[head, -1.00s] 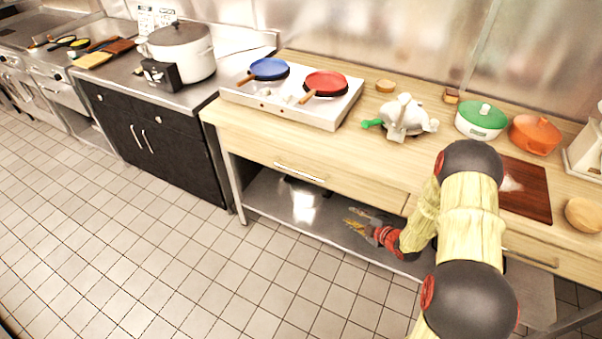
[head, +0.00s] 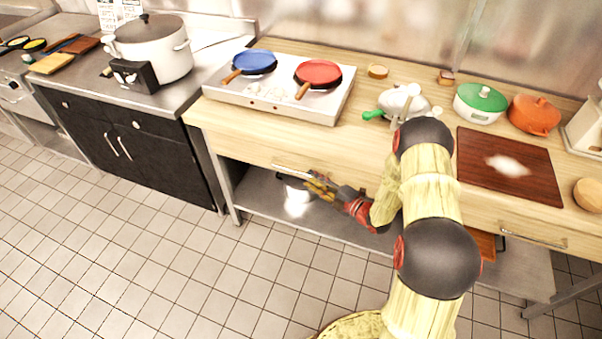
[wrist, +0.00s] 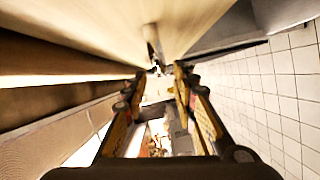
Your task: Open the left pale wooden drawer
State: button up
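The left pale wooden drawer (head: 240,152) is under the counter's left part, and its front looks flush with the counter. Its metal bar handle (head: 290,171) is partly behind my gripper at the right end. My gripper (head: 310,184) is at the handle's right end, in front of the drawer. In the wrist view, my gripper (wrist: 159,72) is open, with a finger on each side and a gap between the tips. The handle (wrist: 151,38) shows just beyond the gap, along the drawer front (wrist: 95,25). I cannot tell whether the fingers touch it.
A steel lower shelf (head: 262,205) runs below the drawer. The counter (head: 225,118) holds a hob (head: 275,105) with blue and red pans, a green-lidded pot (head: 480,105) and a cutting board (head: 508,180). A right drawer handle (head: 532,238) is beyond my arm. The tiled floor in front is clear.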

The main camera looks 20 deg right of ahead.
aim_at(303, 173)
jog(key=shift+b+x, duration=0.5)
jog(key=shift+x, duration=2.1)
jog(key=shift+f, duration=0.1)
jog(key=c, duration=0.3)
jog(key=c, duration=0.4)
grip_shut()
